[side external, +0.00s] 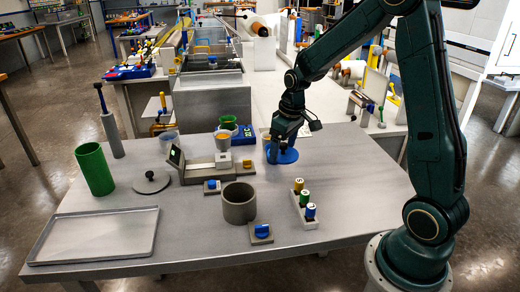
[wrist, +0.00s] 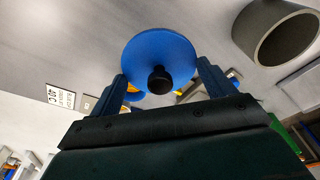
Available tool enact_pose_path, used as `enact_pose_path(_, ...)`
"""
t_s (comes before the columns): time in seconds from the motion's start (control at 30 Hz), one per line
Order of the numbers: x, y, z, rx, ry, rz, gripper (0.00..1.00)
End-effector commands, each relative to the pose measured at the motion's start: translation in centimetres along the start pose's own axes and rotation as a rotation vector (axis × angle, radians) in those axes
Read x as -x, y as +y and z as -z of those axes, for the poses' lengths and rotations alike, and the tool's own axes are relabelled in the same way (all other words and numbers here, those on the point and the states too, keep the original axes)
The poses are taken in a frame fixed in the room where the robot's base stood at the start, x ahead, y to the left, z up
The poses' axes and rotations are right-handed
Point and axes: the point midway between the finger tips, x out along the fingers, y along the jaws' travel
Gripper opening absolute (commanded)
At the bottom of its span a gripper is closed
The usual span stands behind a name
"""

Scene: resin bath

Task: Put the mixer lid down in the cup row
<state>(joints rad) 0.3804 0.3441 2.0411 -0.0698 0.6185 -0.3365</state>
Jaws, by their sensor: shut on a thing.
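A blue round lid with a black knob, likely the mixer lid (side external: 284,156), is at my gripper (side external: 279,146) at the back right of the table. In the wrist view the blue lid (wrist: 150,45) lies between the two fingers of my gripper (wrist: 162,70), which are at its edges. The lid is flat and low over the table; I cannot tell if it touches. A pale cup beside my gripper is partly hidden.
A grey pot (side external: 239,203) stands front of centre; it also shows in the wrist view (wrist: 278,33). A white rack (side external: 303,208) holds coloured pieces at right. A grey knobbed lid (side external: 151,182), a green cylinder (side external: 95,169) and an empty tray (side external: 93,235) are at left.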

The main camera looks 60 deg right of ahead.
Motion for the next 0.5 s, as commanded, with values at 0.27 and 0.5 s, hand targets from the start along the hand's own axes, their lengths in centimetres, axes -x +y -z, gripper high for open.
enact_pose_path(0.27, -3.8, 0.0, -0.5, 0.001, -0.001, 0.001, 0.58)
enact_pose_path(0.5, -4.2, 0.0, -0.6, 0.001, 0.001, 0.0, 0.58)
